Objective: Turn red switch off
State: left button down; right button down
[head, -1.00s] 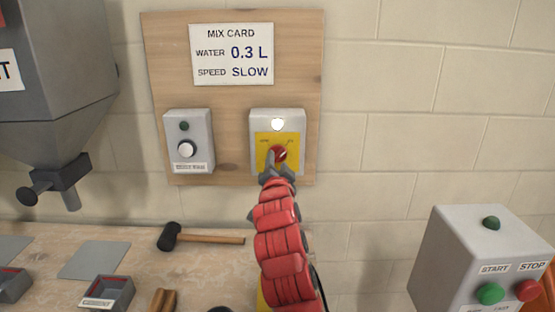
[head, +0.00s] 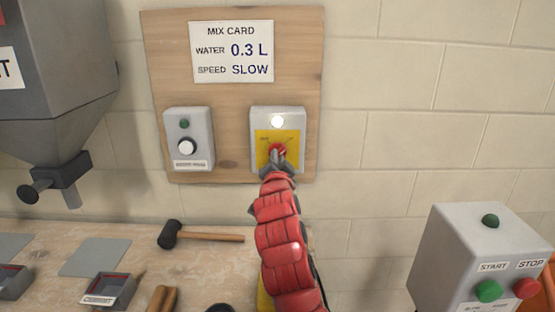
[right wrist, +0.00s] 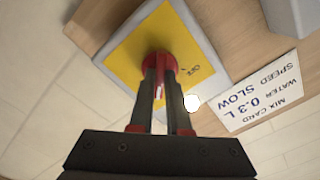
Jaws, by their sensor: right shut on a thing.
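The red switch (head: 277,148) is a round red knob on a yellow plate (head: 263,138) on the front of a grey box (head: 291,112). A white lamp (head: 278,121) above it is lit. In the right wrist view the red knob (right wrist: 172,62) sits between my fingers, with the word OFF on the yellow plate to its right. My right gripper (head: 278,161) is shut on the knob and partly hides it in both views. My left gripper is not in view.
A second grey box (head: 200,122) with a white knob and a dark green lamp is on the same wooden board (head: 230,100). A start/stop box (head: 450,245) stands at the lower right. A mallet (head: 200,236) and trays lie on the bench below.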

jog(key=shift+n, duration=0.3)
jog(key=shift+n+p, duration=3.1)
jog(key=shift+n, duration=5.5)
jog(key=c, duration=0.9)
grip_release()
